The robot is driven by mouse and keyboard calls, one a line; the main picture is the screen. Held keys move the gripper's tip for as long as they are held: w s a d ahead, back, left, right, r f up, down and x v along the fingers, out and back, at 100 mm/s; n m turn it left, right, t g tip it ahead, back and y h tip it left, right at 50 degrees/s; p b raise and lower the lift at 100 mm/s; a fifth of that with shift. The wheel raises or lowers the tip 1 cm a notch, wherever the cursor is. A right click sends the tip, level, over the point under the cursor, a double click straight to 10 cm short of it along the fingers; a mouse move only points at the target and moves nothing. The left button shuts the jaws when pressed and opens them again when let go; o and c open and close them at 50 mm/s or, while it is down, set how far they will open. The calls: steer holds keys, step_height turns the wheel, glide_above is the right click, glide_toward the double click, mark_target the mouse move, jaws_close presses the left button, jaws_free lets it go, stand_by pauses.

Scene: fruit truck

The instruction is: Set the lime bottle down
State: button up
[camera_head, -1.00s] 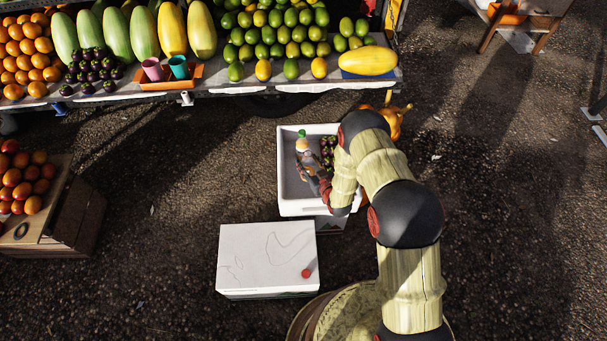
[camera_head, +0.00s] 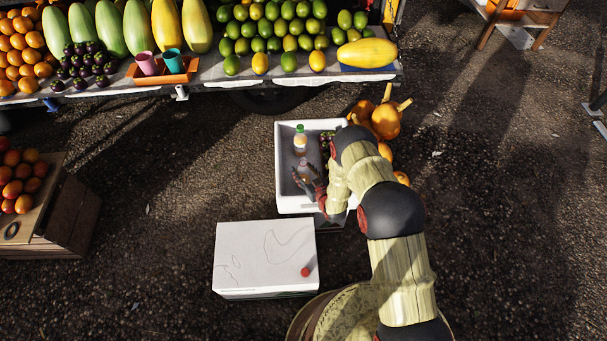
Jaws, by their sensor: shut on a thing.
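My gripper (camera_head: 307,179) is low inside the white crate (camera_head: 284,207), near its front left. It is shut on a pale, see-through bottle (camera_head: 303,168), taken as the lime bottle; the fingers hide part of it. Whether its base touches the crate floor cannot be told. A bottle with a green cap and an orange-and-white label (camera_head: 300,143) stands upright just behind it in the crate. My arm covers the crate's right side.
Dark purple fruit (camera_head: 326,142) lies in the crate beside my arm. Orange gourds (camera_head: 385,120) lie behind the crate on the right. A white box (camera_head: 262,252) with a small red round thing (camera_head: 305,272) on it stands in front. The fruit stall (camera_head: 225,75) is behind.

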steer(key=shift+f, duration=0.55)
steer(key=shift+f, duration=0.1)
steer(key=o, duration=1.6)
